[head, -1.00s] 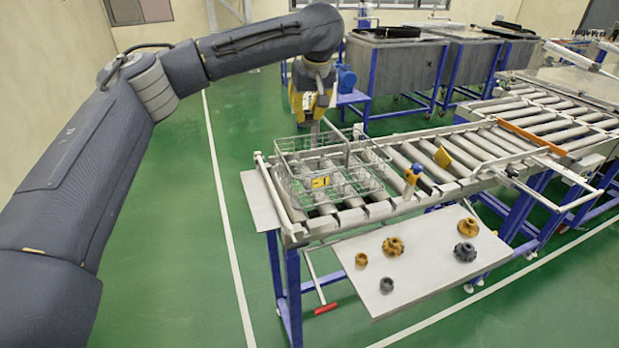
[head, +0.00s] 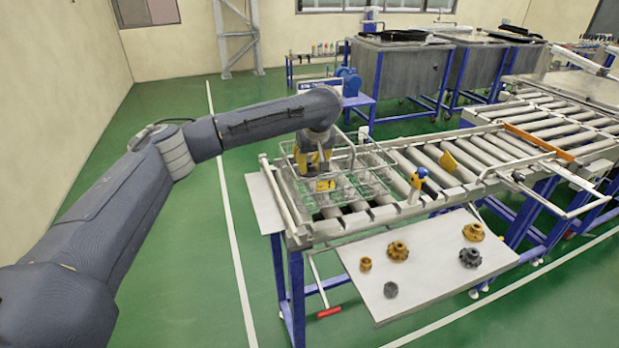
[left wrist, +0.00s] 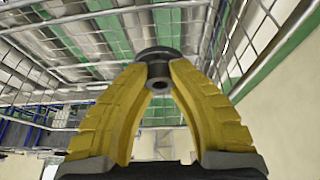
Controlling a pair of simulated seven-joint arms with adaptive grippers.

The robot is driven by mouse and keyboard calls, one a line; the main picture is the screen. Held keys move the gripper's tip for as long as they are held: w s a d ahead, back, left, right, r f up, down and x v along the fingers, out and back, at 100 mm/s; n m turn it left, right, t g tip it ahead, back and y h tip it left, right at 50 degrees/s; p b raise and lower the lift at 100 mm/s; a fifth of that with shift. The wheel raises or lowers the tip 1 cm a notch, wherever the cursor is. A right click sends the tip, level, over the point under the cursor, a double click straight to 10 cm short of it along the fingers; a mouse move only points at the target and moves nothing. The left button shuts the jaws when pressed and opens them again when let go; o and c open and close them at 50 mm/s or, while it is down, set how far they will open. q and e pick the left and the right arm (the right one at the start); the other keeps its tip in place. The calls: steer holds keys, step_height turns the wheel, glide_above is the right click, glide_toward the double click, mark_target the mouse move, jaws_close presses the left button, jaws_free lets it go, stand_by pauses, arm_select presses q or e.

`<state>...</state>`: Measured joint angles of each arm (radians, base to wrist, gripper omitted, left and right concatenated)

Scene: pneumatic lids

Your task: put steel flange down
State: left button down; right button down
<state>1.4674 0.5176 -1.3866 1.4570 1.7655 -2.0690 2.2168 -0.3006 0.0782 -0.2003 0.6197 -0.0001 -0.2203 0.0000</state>
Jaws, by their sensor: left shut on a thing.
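The steel flange (left wrist: 158,56) is a grey round part with a hub and a centre hole, seen in the left wrist view. My left gripper (head: 316,174) has its yellow fingers shut on it. In the head view the gripper reaches down into the wire basket (head: 372,186), behind its front mesh, and the flange cannot be made out there. In the left wrist view, wire mesh and rollers show around the fingers. I cannot tell whether the flange touches the basket floor. My right gripper is not in view.
The basket sits on a roller conveyor (head: 470,165). A white side shelf (head: 425,275) in front holds orange parts (head: 397,251) and dark grey parts (head: 470,257). A blue-and-yellow handle (head: 418,178) stands at the conveyor edge, right of the basket.

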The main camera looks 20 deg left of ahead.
mark_target(311, 172)
arm_select(q)
steer(key=shift+f, duration=2.2)
steer(key=shift+f, duration=0.15)
steer(key=c, duration=1.3)
jaws_free()
steer(key=v, duration=1.2)
